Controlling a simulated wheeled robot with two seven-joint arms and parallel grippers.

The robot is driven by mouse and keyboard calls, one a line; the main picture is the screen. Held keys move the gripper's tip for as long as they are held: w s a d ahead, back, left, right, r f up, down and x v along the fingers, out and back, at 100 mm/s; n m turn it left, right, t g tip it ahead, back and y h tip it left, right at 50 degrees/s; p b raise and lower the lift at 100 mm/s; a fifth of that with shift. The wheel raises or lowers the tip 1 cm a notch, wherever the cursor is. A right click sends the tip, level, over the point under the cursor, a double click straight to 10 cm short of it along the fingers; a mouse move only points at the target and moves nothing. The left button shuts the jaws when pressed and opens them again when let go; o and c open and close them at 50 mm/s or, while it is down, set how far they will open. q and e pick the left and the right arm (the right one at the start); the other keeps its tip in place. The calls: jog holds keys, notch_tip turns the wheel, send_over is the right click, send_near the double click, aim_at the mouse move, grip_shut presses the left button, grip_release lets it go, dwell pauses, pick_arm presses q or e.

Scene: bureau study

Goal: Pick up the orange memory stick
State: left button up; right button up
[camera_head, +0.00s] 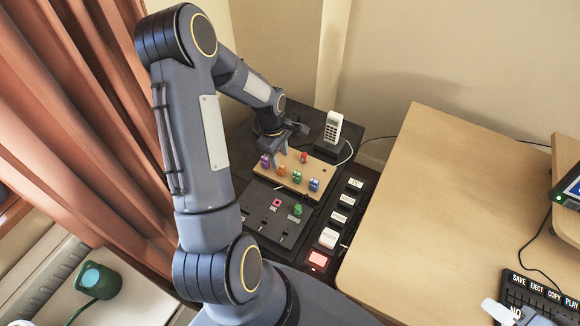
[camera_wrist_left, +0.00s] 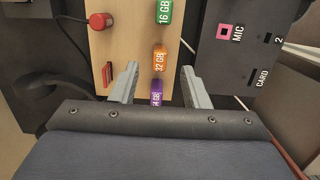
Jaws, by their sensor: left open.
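The orange memory stick (camera_head: 282,170), labelled 32 GB, stands in a row of coloured sticks on a light wooden board (camera_head: 325,171). In the left wrist view the orange stick (camera_wrist_left: 160,59) is just beyond the fingertips, roughly in line with the gap between them. My left gripper (camera_head: 279,150) is open and empty above the board's left end. In the left wrist view its two fingers (camera_wrist_left: 160,80) flank the purple stick (camera_wrist_left: 156,98), which is partly cut off by the gripper body.
The green stick (camera_wrist_left: 164,12) neighbours the orange one; a blue stick (camera_head: 314,185) is farther right. A red knob (camera_wrist_left: 101,21) is at the board's back. A dark panel (camera_head: 264,226) with MIC and CARD slots lies in front. A white phone (camera_head: 333,127) stands behind.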

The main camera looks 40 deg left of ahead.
aim_at(281, 165)
pick_arm(q)
jog(key=f+p, duration=0.1)
jog(key=f, duration=0.5)
jog(key=shift+d, duration=0.2)
grip_shut()
